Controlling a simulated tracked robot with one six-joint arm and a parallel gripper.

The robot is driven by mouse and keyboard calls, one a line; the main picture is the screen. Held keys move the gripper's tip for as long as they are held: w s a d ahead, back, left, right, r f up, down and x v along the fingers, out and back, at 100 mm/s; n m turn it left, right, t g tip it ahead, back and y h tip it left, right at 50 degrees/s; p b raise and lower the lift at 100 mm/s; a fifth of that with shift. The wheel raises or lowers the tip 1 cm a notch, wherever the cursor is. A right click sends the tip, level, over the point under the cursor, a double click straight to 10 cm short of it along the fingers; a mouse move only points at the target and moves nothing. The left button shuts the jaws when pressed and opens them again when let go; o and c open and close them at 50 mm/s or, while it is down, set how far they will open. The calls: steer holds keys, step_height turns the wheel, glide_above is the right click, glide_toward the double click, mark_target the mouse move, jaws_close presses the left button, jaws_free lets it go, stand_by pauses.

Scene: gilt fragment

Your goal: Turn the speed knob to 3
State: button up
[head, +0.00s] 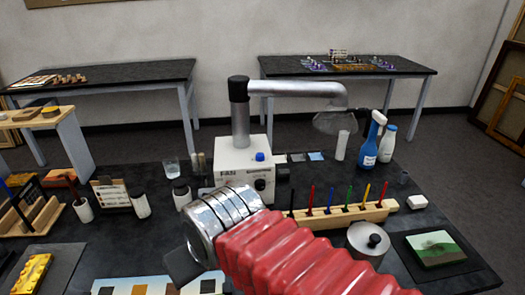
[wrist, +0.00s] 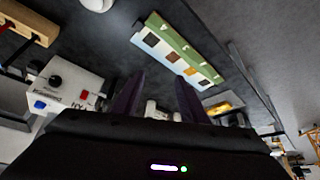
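The white fan box (head: 236,163) stands mid-table in the head view, with a silver extraction arm on top and a blue button (head: 260,156). A dark round knob (head: 260,184) is on its front face; its setting is too small to read. The wrist view shows the box (wrist: 70,92) inverted at the left, with the black knob (wrist: 55,81) and blue button (wrist: 40,104). My gripper (wrist: 160,88) has its two dark fingers apart with nothing between them. It is away from the knob, which lies left of the fingers. My wrist hides the gripper's fingertips in the head view.
A wooden rack (head: 340,215) with coloured tools stands right of the box, near a metal pot (head: 368,241). A blue spray bottle (head: 370,145) is behind. Small jars (head: 181,193) stand left of the box. A colour-swatch board (wrist: 178,52) lies on the table.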

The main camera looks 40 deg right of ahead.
steer(key=shift+o, duration=0.2)
steer(key=w+d+r, duration=0.5)
steer(key=w+r, duration=0.1)
steer(key=w, duration=0.1)
steer(key=shift+w+d+r+g, duration=0.15)
steer(key=shift+d+g, duration=0.1)
steer(key=shift+g, duration=0.15)
step_height(320, 180, up, 5)
steer(key=n, duration=0.2)
glide_above(260, 155)
steer(key=s+d, duration=0.2)
steer(key=s, duration=0.4)
steer(key=shift+w+a+y, duration=0.1)
steer(key=shift+a+y, duration=0.15)
steer(key=shift+y, duration=0.15)
steer(key=x, duration=1.4)
steer(key=shift+s+a, duration=0.1)
steer(key=shift+s, duration=0.15)
steer(key=shift+c, duration=0.4)
